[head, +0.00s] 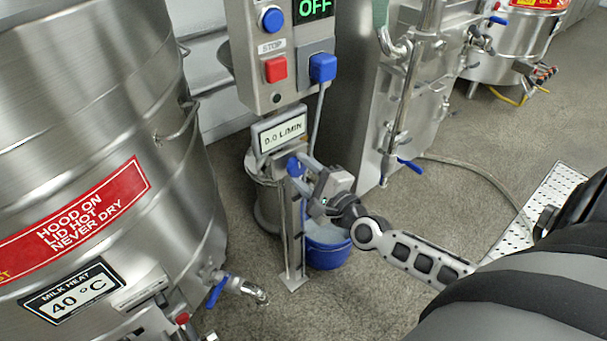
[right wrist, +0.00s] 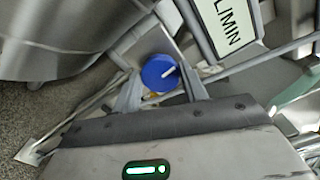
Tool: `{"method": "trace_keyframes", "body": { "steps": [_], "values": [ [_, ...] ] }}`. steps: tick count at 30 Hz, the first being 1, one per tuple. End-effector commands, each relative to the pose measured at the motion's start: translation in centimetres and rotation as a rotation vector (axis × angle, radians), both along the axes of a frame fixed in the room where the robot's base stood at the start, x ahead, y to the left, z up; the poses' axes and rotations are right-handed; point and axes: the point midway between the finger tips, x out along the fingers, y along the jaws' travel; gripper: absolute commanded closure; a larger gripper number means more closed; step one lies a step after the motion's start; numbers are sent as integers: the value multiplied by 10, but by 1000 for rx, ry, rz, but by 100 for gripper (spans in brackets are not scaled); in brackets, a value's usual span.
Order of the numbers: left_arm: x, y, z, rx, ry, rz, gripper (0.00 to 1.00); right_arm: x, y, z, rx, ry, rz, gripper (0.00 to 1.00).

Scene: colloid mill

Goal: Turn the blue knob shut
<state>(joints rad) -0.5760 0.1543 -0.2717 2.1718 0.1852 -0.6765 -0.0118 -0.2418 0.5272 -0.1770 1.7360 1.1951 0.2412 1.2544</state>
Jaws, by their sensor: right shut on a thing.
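The blue knob (head: 295,167) sits on the metal stand just below the flow display, which reads 0.0 L/MIN. In the right wrist view the knob (right wrist: 160,73) is a round blue cap with a white pointer line. My right gripper (head: 308,176) reaches in from the right at the stand. In the right wrist view its two fingers (right wrist: 160,92) lie on either side of the knob, shut on it. The gripper partly hides the knob in the head view. My left gripper does not show.
The flow display (head: 282,131) is just above the knob, under a control box (head: 272,50) with blue and red buttons. A blue bucket (head: 328,250) stands behind the stand. A large steel vat (head: 90,130) fills the left.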

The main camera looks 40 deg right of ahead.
Motion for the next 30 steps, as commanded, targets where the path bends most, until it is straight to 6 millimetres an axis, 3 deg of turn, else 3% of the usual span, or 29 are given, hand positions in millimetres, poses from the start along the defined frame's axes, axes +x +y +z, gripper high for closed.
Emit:
{"method": "trace_keyframes", "body": {
  "steps": [23, 24, 25, 26, 30],
  "values": [
    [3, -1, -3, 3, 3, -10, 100, 0, 0, 0, 107, 10, -1, 80],
    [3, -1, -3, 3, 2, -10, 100, 0, 0, 0, 107, 9, -2, 49],
    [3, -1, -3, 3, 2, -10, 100, 0, 0, 0, 107, 9, -2, 40],
    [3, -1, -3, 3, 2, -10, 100, 0, 0, 0, 106, 9, -2, 35],
    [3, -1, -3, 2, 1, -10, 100, 0, 0, 0, 104, 9, -1, 35]
  ]
}}
